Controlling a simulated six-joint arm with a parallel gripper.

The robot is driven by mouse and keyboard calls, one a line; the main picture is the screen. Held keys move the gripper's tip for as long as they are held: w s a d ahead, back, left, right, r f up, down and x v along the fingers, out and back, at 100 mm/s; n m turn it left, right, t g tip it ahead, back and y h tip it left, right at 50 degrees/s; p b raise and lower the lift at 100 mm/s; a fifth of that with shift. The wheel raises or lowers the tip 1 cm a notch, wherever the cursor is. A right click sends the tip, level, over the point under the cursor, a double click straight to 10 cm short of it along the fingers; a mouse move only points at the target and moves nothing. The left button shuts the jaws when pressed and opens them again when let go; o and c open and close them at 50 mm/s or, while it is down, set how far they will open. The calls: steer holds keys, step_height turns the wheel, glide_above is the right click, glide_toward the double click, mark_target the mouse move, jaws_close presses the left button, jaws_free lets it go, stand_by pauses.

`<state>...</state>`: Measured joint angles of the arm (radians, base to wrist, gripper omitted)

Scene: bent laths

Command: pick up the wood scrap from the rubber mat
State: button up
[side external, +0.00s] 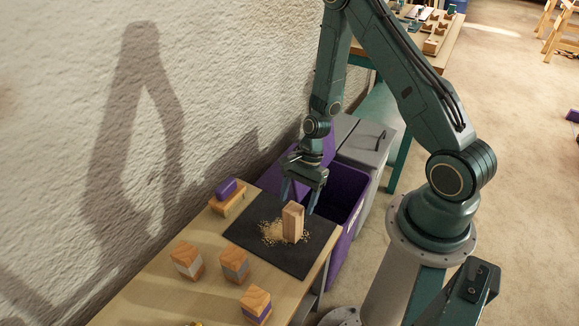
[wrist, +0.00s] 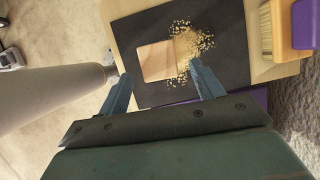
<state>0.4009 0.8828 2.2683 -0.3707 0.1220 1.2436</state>
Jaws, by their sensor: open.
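The wood scrap (side external: 292,222) is a light brown block standing upright on the black rubber mat (side external: 260,238), with sawdust around its foot. In the wrist view the scrap's top (wrist: 158,61) shows ahead of the fingertips, nearer the left finger's side of the middle. My gripper (side external: 299,196) is open and empty, with its fingers pointing down, above and close to the scrap. In the wrist view my gripper (wrist: 160,72) has its two blue fingers wide apart. I cannot tell the exact height of the fingertips over the scrap.
A purple-handled brush (side external: 228,194) lies by the wall. Several wooden blocks with coloured bands (side external: 187,260) stand on the table (side external: 150,290). A purple bin (side external: 345,190) is open beyond the mat, next to a grey bin (side external: 368,140). The rough wall runs along the left.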

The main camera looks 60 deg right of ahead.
mark_target(288, 231)
steer(key=shift+a+f, duration=0.1)
steer(key=shift+f, duration=0.2)
steer(key=shift+f, duration=0.1)
steer(key=shift+x, duration=2.5)
steer(key=c, duration=1.1)
steer(key=shift+r, duration=0.25)
step_height(288, 231, up, 20)
steer(key=shift+f, duration=0.2)
